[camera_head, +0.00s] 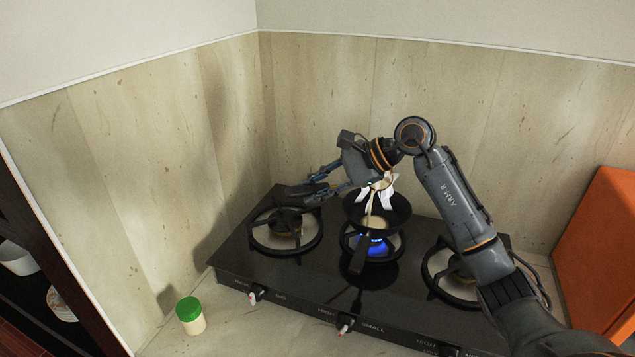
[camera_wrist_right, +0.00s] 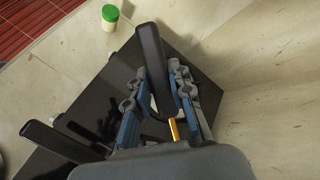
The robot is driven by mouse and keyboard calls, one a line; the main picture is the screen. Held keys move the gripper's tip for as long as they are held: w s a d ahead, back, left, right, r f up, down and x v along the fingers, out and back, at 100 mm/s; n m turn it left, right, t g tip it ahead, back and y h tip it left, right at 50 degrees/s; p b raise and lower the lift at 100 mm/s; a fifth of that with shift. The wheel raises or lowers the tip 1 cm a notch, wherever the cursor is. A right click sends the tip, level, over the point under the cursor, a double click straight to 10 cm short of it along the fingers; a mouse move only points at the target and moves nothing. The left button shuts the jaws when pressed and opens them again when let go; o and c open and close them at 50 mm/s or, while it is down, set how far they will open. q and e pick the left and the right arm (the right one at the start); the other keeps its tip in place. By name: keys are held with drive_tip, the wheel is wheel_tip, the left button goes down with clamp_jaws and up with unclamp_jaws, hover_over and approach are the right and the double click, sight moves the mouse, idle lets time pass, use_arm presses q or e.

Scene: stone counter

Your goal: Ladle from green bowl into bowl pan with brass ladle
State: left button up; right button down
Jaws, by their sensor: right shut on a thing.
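The black bowl pan (camera_head: 390,212) sits on the middle burner over a blue flame, its black handle (camera_head: 358,256) toward the front. My right gripper (camera_head: 318,182) is above and left of the pan, shut on the black handle of the brass ladle (camera_head: 295,192). In the right wrist view the ladle handle (camera_wrist_right: 150,60) lies between the fingers (camera_wrist_right: 160,85), with a piece of brass (camera_wrist_right: 174,129) near the palm. A thin brass-coloured rod runs down into the pan, where something pale shows. I cannot tell whether it is the ladle's cup or food. The green bowl and my left gripper are not in view.
The black stove (camera_head: 300,283) has free left (camera_head: 285,232) and right burners. A green-lidded jar (camera_head: 190,315) stands on the counter at front left. Walls close the back and left. An orange block (camera_head: 598,250) stands at the right. A white object (camera_head: 388,192) is behind the pan.

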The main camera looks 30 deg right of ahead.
wheel_tip(320, 180, down, 11)
drive_tip(key=d+n+t+h+b, duration=0.2)
drive_tip(key=h+b, duration=0.4)
drive_tip(key=b, duration=0.7)
drive_tip(key=shift+w+n, duration=0.4)
drive_tip(key=shift+n, duration=0.4)
drive_tip(key=shift+d+h, duration=0.1)
drive_tip(key=shift+h, duration=0.2)
drive_tip(key=shift+r, duration=0.1)
idle(2.3)
drive_tip(key=shift+r+p, duration=1.8)
drive_tip(key=shift+r, duration=0.6)
